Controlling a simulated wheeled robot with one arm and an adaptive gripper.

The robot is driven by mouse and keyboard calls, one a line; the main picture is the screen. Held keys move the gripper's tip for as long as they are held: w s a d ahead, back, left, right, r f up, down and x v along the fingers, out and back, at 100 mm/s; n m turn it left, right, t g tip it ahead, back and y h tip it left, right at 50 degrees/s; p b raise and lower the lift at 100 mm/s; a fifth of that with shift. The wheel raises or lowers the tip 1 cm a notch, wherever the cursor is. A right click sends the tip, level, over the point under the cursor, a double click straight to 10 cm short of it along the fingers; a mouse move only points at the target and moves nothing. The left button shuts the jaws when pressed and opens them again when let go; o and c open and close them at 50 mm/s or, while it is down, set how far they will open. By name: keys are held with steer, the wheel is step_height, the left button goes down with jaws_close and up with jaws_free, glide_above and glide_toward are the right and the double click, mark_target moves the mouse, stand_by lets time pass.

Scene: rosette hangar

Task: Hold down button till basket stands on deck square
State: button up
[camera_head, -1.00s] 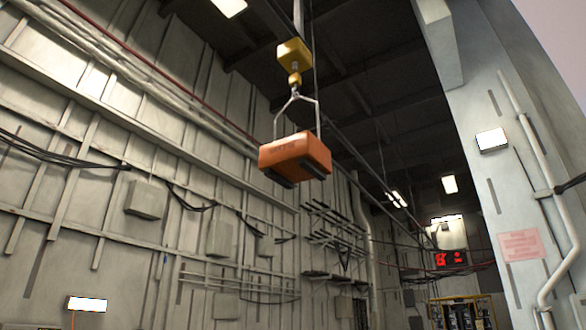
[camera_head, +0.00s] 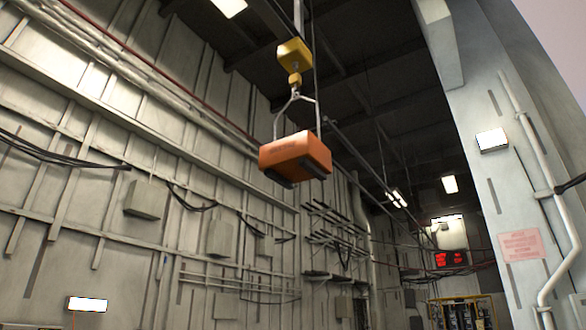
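The orange basket (camera_head: 295,155) hangs in the air from a two-legged sling under a yellow hoist hook block (camera_head: 295,54). I see it from below, with dark feet on its underside. It is high up and touches nothing but its sling. The button, the deck square and the floor are out of view. My gripper is not in view.
A panelled grey wall with pipes, cables and boxes (camera_head: 146,199) runs along the left. A pale pillar (camera_head: 490,140) with a lamp and a pinkish sign (camera_head: 521,245) stands at the right. A red lit display (camera_head: 450,259) and a yellow frame (camera_head: 462,312) are at the back.

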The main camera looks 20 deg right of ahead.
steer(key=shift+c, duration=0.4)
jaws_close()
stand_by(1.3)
